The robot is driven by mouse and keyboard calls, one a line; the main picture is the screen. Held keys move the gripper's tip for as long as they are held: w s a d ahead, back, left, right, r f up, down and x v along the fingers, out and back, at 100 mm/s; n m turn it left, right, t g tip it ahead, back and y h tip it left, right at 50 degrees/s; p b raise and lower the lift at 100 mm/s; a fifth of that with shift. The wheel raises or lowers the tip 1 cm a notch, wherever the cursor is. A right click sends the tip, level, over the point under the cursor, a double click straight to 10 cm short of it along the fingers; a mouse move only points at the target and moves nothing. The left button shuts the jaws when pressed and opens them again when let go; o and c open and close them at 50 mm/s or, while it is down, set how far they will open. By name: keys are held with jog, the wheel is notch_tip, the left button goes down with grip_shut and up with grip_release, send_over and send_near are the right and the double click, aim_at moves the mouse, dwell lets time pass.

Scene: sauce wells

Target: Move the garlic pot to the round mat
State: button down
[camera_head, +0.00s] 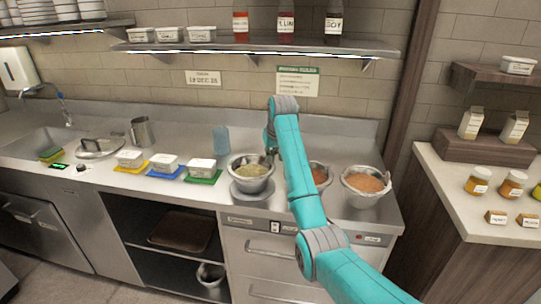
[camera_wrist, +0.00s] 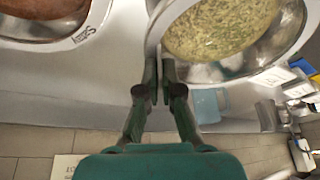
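A metal pot with pale green, flecked sauce (camera_head: 251,169), which I take as the garlic pot, is left of my arm in the head view. It also fills the upper right of the wrist view (camera_wrist: 225,35). I can read no label on it. My gripper (camera_wrist: 162,72) has its fingers close together at the pot's rim, one on each side of the wall. A grey round surface (camera_head: 253,198) shows under the pot, perhaps the round mat or a well. I cannot tell whether the pot touches it.
A red-sauce pot (camera_head: 321,174) stands partly behind my arm, with an orange-brown one (camera_head: 367,182) to its right. A blue cup (camera_head: 221,139) stands behind. White tubs on yellow, blue and green mats (camera_head: 204,180) line the left. A shelf (camera_head: 250,47) hangs above.

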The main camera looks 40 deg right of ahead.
jog(key=c, duration=0.6)
grip_release()
jog(key=shift+f, duration=0.15)
notch_tip(320, 180, up, 11)
dwell(1.4)
dwell(0.5)
